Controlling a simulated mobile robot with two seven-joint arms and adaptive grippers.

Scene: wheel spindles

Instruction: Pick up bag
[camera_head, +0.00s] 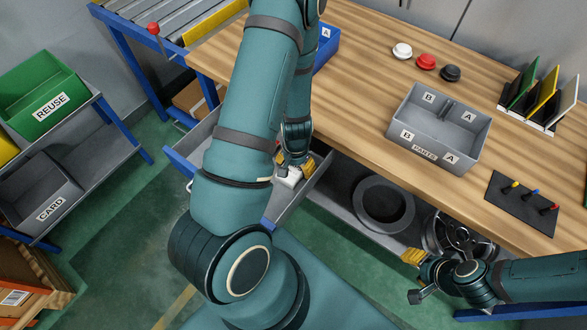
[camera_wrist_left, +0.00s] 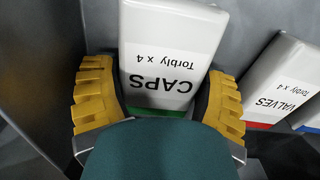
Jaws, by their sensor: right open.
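A white bag (camera_wrist_left: 170,45) with a green band reads "CAPS, Torbly x 4". It stands in a grey drawer, and part of it shows in the head view (camera_head: 289,179). My left gripper (camera_head: 292,165) reaches down into the drawer. The fingertips are partly hidden. A second white bag (camera_wrist_left: 272,85), marked "VALVES", stands to the right. My right gripper (camera_head: 413,277) is open and empty, in front of the bench's lower right.
The open drawer (camera_head: 312,187) has walls close around my left gripper. A grey parts tray (camera_head: 428,150) and red, white and black caps (camera_head: 426,62) are on the wooden bench (camera_head: 345,100). A tire (camera_head: 382,203) lies on the shelf below. My left arm hides much of the drawer.

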